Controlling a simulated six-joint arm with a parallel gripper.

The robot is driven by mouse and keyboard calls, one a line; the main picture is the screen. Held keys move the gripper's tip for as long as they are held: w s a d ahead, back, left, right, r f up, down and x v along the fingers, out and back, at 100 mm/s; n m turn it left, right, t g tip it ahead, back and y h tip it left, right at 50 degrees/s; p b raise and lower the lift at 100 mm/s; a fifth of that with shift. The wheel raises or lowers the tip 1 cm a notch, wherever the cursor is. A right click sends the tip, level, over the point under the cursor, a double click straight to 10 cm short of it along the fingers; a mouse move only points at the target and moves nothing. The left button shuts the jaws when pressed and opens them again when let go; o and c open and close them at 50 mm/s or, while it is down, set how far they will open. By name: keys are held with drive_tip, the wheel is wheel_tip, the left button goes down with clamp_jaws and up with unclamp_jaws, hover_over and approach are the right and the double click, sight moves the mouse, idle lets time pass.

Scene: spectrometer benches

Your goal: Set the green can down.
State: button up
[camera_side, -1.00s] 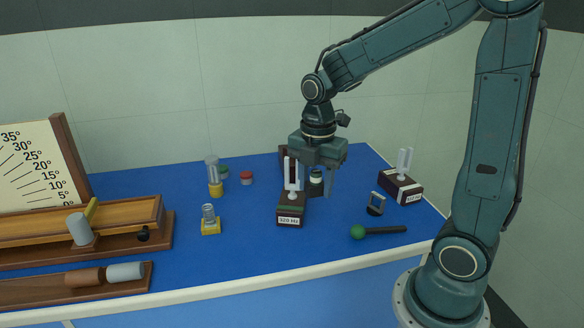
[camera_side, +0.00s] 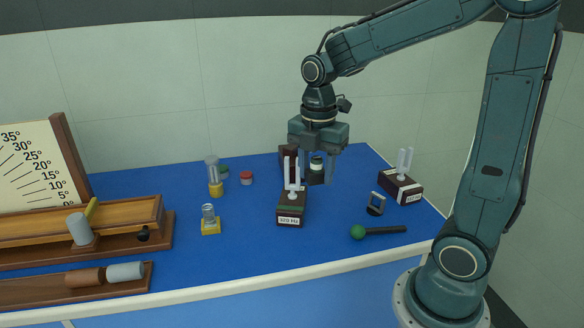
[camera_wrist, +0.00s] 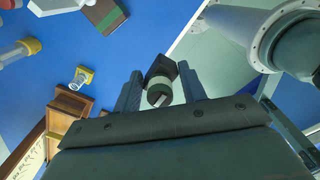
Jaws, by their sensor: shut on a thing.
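My gripper (camera_side: 317,176) is shut on the green can (camera_side: 316,163), which sits upright between the two fingers. In the side view the can has a dark top and a pale band, with a dark part below. It is held above the blue bench, behind and slightly right of the nearer tuning fork. In the wrist view the can (camera_wrist: 158,97) shows its dark green end and pale band between the fingers. A dark angular shape (camera_wrist: 160,67) lies beyond it; I cannot tell whether it touches the can.
The tuning fork (camera_side: 292,205) on its box stands close in front. Another fork (camera_side: 402,185), a small framed piece (camera_side: 376,204) and a green-headed mallet (camera_side: 358,232) are to the right. A red-topped can (camera_side: 246,178) and yellow-based cylinder (camera_side: 215,184) stand left.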

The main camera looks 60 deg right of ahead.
drive_tip(key=w+a, duration=0.4)
drive_tip(key=w, duration=0.4)
hover_over(237, 252)
drive_tip(key=shift+m, duration=0.3)
drive_tip(key=shift+f, duration=9.85)
drive_tip(key=shift+f, duration=0.15)
drive_tip(key=o, duration=1)
drive_tip(key=shift+c, duration=0.2)
wheel_tip(237, 252, up, 12)
drive_tip(key=shift+r, duration=0.2)
